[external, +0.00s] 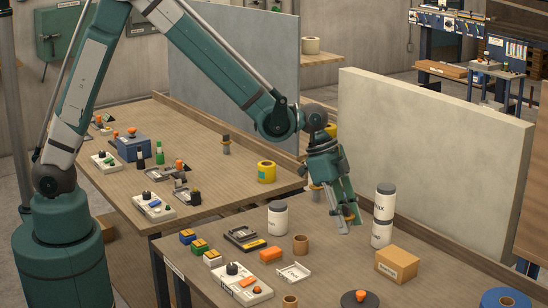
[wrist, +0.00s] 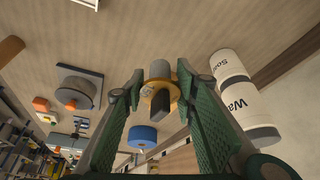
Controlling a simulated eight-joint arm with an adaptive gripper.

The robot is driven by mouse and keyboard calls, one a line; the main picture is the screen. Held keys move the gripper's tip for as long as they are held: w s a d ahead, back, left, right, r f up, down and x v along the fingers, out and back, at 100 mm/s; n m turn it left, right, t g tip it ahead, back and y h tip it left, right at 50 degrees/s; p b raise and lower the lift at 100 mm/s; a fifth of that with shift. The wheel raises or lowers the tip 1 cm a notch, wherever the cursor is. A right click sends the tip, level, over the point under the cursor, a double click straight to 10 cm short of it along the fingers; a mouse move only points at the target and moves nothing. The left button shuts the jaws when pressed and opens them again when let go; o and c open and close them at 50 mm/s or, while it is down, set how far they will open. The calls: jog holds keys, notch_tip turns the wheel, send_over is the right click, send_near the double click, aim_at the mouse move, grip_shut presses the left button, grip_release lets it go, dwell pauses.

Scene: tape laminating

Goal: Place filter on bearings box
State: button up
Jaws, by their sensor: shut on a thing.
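My gripper (external: 350,217) is above the near bench, fingers pointing down. In the wrist view its green fingers (wrist: 158,92) are shut on a grey cylindrical piece with a gold ring, which I take to be the filter (wrist: 159,70). In the external view the fingers mostly hide this piece. A brown cardboard box with a label, seemingly the bearings box (external: 397,263), sits on the near bench, below and right of my gripper. The label is too small to read. The gripper is apart from the box.
White canisters (external: 382,205), one on another, stand right of my gripper, near the grey panel (external: 440,140). A white jar (external: 278,218), brown rings (external: 300,244), an orange block (external: 270,254), a white tray (external: 293,273) and a dark disc (external: 360,300) occupy the bench.

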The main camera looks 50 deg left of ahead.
notch_tip(320, 180, up, 6)
jog(key=n+p, duration=0.1)
jog(key=p, duration=0.5)
send_over(404, 257)
jog(key=a, duration=0.2)
jog(key=shift+s+d+r, duration=0.15)
jog(key=shift+s+d, duration=0.05)
jog(key=shift+s, duration=0.25)
jog(key=shift+f, duration=3.15)
jog(key=shift+f, duration=1.85)
jog(key=shift+f, duration=0.15)
